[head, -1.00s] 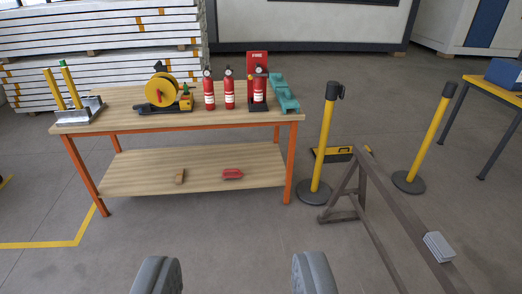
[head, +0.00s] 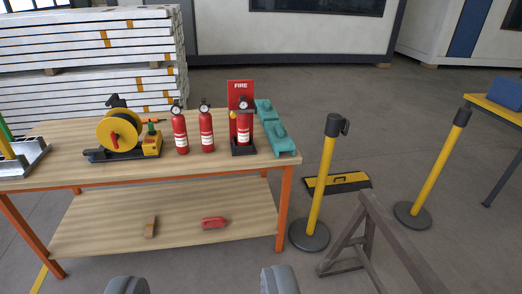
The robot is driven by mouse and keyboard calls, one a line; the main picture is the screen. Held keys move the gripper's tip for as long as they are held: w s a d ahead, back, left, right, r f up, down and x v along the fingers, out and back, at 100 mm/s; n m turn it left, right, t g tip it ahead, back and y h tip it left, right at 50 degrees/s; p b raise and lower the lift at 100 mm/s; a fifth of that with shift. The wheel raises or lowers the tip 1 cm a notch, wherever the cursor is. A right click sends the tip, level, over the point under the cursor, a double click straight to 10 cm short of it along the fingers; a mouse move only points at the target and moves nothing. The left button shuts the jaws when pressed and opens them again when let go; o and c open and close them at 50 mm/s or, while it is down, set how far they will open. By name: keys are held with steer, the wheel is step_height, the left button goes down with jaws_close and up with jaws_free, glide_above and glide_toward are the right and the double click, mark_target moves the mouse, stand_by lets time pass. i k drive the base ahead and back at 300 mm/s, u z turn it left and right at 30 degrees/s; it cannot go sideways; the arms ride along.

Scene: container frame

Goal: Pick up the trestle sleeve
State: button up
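The trestle (head: 396,246) is a dark grey-brown frame at the lower right in the head view, its beam running off the bottom edge. No sleeve shows on the part of the beam in view; the rest of the beam is out of frame. My gripper (head: 203,284) shows only as two grey fingertips at the bottom edge, set wide apart. It is open, with nothing visible between the tips. The trestle stands to the right of it.
A workbench (head: 85,176) with extinguishers (head: 206,132), a yellow reel (head: 120,132) and a teal part (head: 277,132) fills the left.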

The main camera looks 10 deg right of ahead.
mark_target(279, 139)
steer(key=u, duration=0.1)
steer(key=i, duration=3.45)
steer(key=z, duration=1.5)
